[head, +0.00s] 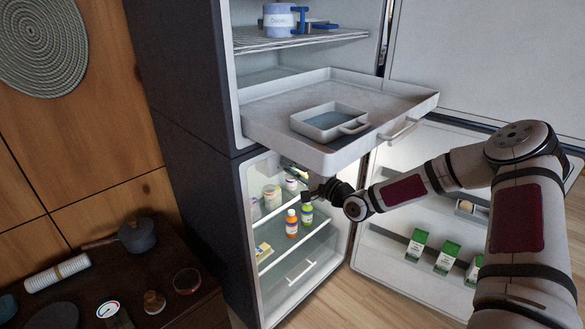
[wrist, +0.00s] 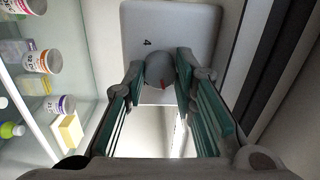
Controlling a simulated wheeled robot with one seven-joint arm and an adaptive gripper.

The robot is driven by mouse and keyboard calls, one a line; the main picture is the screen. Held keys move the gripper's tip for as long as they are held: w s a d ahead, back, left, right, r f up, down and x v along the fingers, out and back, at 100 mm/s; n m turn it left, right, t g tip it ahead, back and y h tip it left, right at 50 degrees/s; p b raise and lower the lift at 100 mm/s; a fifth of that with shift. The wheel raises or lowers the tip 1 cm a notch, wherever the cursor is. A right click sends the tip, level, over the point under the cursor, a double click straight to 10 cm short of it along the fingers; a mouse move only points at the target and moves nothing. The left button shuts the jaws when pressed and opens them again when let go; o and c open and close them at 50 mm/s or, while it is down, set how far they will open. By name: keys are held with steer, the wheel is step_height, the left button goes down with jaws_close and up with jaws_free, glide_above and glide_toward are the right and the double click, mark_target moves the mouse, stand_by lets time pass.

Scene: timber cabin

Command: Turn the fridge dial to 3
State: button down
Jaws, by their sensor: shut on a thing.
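The fridge dial (wrist: 159,68) is a round grey knob on a pale plate (wrist: 200,28) in the wrist view. A dark "4" is printed on the plate just above and left of the knob. Other numbers are not readable, and I cannot tell for sure where the pointer stands. My gripper (wrist: 160,80) has one finger on each side of the knob and is shut on it. In the head view my gripper (head: 318,190) reaches into the lit lower fridge compartment (head: 262,215), below the pulled-out drawer. The dial is hidden there.
A pulled-out drawer (head: 270,125) with a handled tray (head: 318,128) overhangs my wrist. Orange (head: 291,224) and green (head: 307,215) bottles stand on the shelf close below my gripper. The open lower door (head: 375,258), with several green-white cartons, is to the right.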

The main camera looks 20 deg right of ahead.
steer(key=shift+m+h, duration=0.5)
steer(key=shift+m, duration=10.2)
steer(key=c, duration=1.3)
jaws_free()
steer(key=shift+s, duration=0.1)
